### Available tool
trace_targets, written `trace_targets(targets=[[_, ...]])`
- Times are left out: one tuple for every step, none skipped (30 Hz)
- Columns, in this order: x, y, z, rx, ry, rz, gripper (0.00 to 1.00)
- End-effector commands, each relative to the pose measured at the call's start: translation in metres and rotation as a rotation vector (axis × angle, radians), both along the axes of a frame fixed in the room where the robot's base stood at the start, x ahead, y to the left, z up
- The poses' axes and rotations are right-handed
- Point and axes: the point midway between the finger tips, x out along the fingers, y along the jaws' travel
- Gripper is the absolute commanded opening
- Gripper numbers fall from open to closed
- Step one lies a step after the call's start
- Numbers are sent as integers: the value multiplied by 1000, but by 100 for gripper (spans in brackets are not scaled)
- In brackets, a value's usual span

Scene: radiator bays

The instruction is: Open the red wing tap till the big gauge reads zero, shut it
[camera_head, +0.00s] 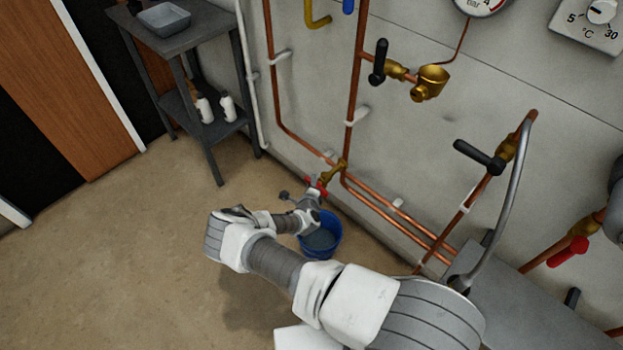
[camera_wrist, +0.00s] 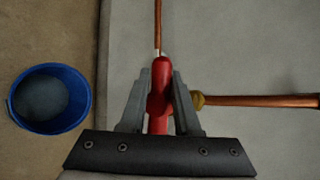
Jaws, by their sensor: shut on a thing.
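The red wing tap (camera_head: 317,184) sits low on the copper pipes by the wall, beside a brass fitting. In the wrist view the red tap (camera_wrist: 161,82) stands between my two fingers, with its red handle running roughly in line with them. My gripper (camera_wrist: 160,98) is shut on it; in the head view my gripper (camera_head: 312,196) reaches it from the front and partly hides it. The big gauge (camera_head: 483,4) is cut off by the top edge of the head view; a 4 shows, but its needle reading cannot be told.
A blue bucket (camera_head: 321,238) with grey contents stands on the floor below the tap; it is left of my gripper in the wrist view (camera_wrist: 50,97). Black-handled valves (camera_head: 380,62) and a red-handled valve (camera_head: 568,252) are on other pipes. A grey shelf (camera_head: 185,40) stands at back left.

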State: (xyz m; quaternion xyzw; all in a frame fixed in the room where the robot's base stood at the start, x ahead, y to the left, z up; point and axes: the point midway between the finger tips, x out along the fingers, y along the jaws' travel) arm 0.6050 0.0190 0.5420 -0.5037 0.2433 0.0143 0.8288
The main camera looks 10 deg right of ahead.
Motion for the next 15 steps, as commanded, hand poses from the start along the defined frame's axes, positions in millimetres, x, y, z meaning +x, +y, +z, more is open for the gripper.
trace_targets(targets=[[-2, -8, 1, -19, 21, -14, 0], [-2, -8, 1, -25, 31, -14, 0], [-2, -8, 0, -34, 42, -13, 0], [-2, -8, 0, -40, 51, -14, 0], [-2, -8, -1, -45, 58, -15, 0], [-2, -9, -1, -51, 66, -15, 0], [-2, -9, -1, -55, 70, -14, 0], [-2, -9, -1, -58, 75, -14, 0], [-2, -9, -2, -62, 80, -15, 0], [-2, -9, -2, -64, 82, -15, 0], [-2, -9, -2, -65, 85, -15, 0], [-2, -9, -2, -67, 86, -15, 0], [-2, -9, -2, -68, 88, -15, 0], [-2, -9, -2, -69, 89, -15, 0], [-2, -9, -2, -70, 90, -15, 0]])
